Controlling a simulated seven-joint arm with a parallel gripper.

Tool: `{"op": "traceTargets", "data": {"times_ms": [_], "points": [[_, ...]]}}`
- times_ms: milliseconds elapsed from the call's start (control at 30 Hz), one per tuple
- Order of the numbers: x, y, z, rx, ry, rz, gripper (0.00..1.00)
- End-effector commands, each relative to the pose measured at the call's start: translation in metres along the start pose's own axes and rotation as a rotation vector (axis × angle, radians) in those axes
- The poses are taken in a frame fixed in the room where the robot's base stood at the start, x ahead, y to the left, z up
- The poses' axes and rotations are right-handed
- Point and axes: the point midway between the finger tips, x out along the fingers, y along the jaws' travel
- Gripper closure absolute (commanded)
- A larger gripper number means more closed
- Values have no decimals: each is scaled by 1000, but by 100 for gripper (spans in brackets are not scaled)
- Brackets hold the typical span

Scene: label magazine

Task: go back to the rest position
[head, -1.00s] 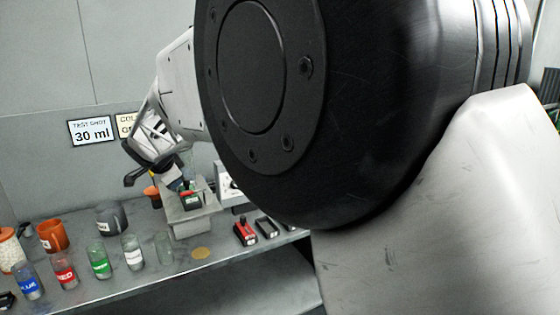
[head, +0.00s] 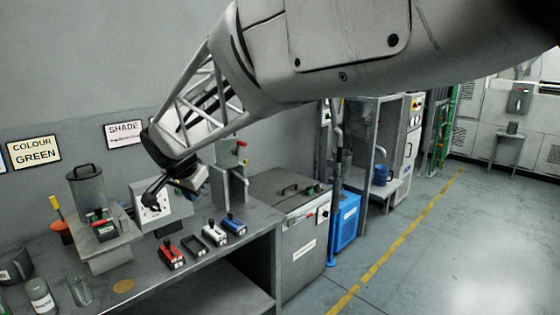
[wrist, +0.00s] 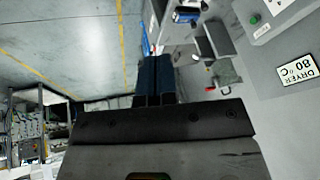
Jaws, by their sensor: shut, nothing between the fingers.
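My gripper (head: 150,201) is in the air above the bench in the head view, in front of a white box with a dial (head: 166,212) on its face. Its dark fingers point down and to the left. In the wrist view my gripper (wrist: 153,60) shows its two fingers side by side, closed together, with nothing between them.
The grey bench (head: 190,281) carries red (head: 170,253), grey (head: 214,235) and blue (head: 234,224) small devices, a grey stand (head: 108,252) and a clear glass (head: 80,289). A grey cabinet (head: 290,235) and blue unit (head: 344,222) stand right. Open floor (head: 440,250) lies beyond.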

Motion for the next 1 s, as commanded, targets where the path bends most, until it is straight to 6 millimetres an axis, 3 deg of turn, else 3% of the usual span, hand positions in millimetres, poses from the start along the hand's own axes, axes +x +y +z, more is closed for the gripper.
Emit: {"op": "traceTargets", "data": {"times_ms": [33,200,467,767,1000], "points": [[-5,24,-8,-8,-4,10,100],[-16,92,-21,-55,-27,37,100],[-33,195,-23,-127,-69,69,100],[-51,304,-2,-208,-120,86,100],[-62,381,32,-272,-159,84,100]]}}
